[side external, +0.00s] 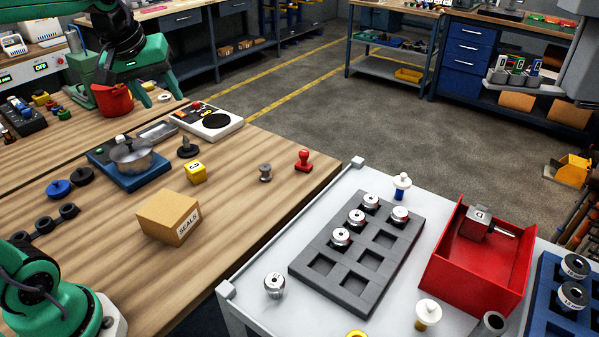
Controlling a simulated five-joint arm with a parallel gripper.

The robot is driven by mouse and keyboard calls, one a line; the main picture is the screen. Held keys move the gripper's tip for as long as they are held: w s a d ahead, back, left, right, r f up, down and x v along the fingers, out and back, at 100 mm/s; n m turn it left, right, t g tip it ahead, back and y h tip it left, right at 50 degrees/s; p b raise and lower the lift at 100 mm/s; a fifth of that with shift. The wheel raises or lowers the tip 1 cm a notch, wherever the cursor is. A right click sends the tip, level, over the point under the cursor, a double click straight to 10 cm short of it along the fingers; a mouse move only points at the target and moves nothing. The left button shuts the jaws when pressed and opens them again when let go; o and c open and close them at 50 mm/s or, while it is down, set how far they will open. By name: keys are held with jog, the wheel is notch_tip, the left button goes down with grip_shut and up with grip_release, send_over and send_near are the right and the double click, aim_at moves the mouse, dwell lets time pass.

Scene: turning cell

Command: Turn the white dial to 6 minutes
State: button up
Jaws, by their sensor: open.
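I cannot pick out the white dial or any minute marks with certainty. A pale panel (32,72) with small lit displays stands at the far left, too small to read. A white unit (221,129) with a black disc and a small red knob lies on the wooden bench. A blue unit (147,181) carries a metal pan. My gripper (128,82) appears at the top left at the end of a green and black arm. It looks open, above or beside a red container (113,100); I cannot tell whether they touch.
A cardboard SEALS box (167,217), a yellow cube (196,172) and a red stamp (303,160) stand on the bench. Another green arm part (45,290) fills the lower left. A grey tray (352,283) and a red bin (465,286) occupy the pale table.

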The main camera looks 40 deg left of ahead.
jog(key=w+a+n+g, duration=0.1)
jog(key=w+a+n, duration=0.6)
jog(key=w+a, duration=0.3)
jog(key=n+g+h, duration=0.1)
jog(key=n+g, duration=0.2)
jog(key=n, duration=1.7)
send_over(120, 137)
jog(key=f, duration=2)
jog(key=shift+w+d+f, duration=0.1)
jog(key=shift+w, duration=0.1)
jog(key=shift+s+a+f, duration=0.2)
jog(key=shift+f, duration=0.1)
jog(key=shift+f, duration=0.1)
jog(key=shift+f, duration=3.8)
